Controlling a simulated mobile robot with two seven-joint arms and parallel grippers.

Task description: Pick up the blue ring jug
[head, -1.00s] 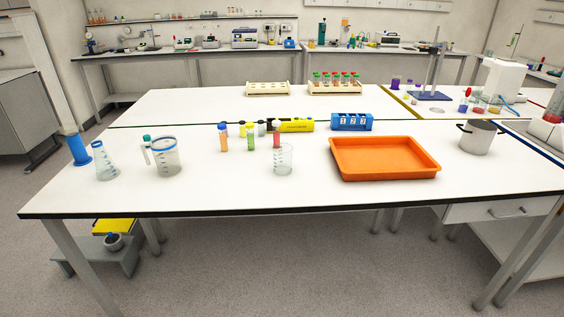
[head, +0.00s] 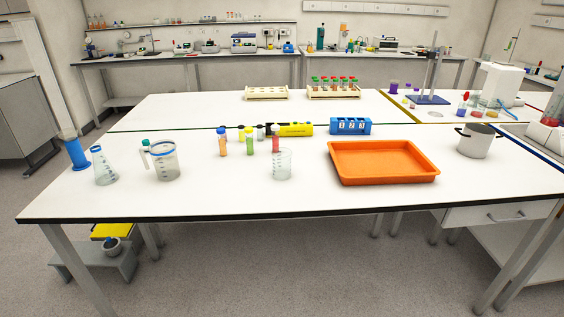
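The blue ring jug (head: 165,162) stands upright on the left part of the white table. It is a clear jug with a blue ring around its rim and a handle on its left side. A small green-topped tube (head: 145,148) shows by the handle; I cannot tell whether it touches the jug. Neither of my grippers is in the head view.
A flask (head: 104,170) and a blue cylinder (head: 77,154) stand left of the jug. Capped tubes (head: 223,143) and a clear beaker (head: 282,164) stand to its right. An orange tray (head: 384,178) and a metal pot (head: 476,144) are further right. The table's front strip (head: 230,203) is clear.

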